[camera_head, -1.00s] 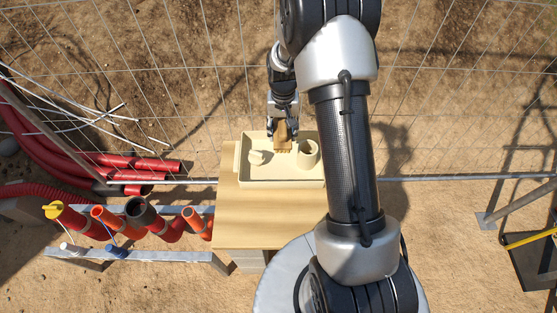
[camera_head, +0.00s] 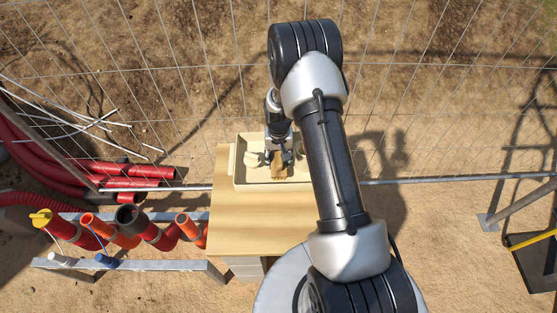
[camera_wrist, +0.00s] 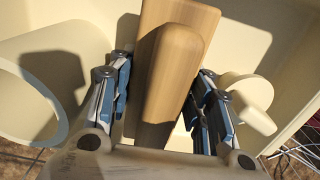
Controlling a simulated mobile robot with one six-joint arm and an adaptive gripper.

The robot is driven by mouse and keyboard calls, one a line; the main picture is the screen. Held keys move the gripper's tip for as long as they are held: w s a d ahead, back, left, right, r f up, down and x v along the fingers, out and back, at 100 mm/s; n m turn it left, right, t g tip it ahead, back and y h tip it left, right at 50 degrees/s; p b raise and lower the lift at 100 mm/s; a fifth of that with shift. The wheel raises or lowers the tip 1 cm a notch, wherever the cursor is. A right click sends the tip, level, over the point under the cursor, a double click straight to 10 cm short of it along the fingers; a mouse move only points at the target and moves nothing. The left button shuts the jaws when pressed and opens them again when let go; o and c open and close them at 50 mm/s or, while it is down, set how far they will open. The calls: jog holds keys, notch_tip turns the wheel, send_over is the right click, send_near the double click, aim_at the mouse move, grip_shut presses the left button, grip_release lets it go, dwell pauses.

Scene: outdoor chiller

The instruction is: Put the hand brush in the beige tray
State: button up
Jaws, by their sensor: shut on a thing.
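The hand brush (camera_head: 279,172) has a light wooden body and is over or in the beige tray (camera_head: 240,184), which sits on a wooden table. My gripper (camera_head: 279,160) is shut on the brush. In the wrist view my gripper's fingers (camera_wrist: 160,100) stand on both sides of the brush's wooden handle (camera_wrist: 172,75). The tray's pale inside shows around and beneath it. I cannot tell whether the brush touches the tray floor.
A beige cylinder (camera_wrist: 28,88) and a small beige knobbed object (camera_wrist: 247,98) are in the tray on either side of the brush. The wooden tabletop (camera_head: 262,222) in front is clear. Red and orange pipes (camera_head: 140,226) stand left. A wire fence (camera_head: 420,100) runs behind.

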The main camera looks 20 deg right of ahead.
jog(key=shift+r, duration=0.1)
jog(key=o, duration=0.9)
jog(key=shift+o, duration=0.2)
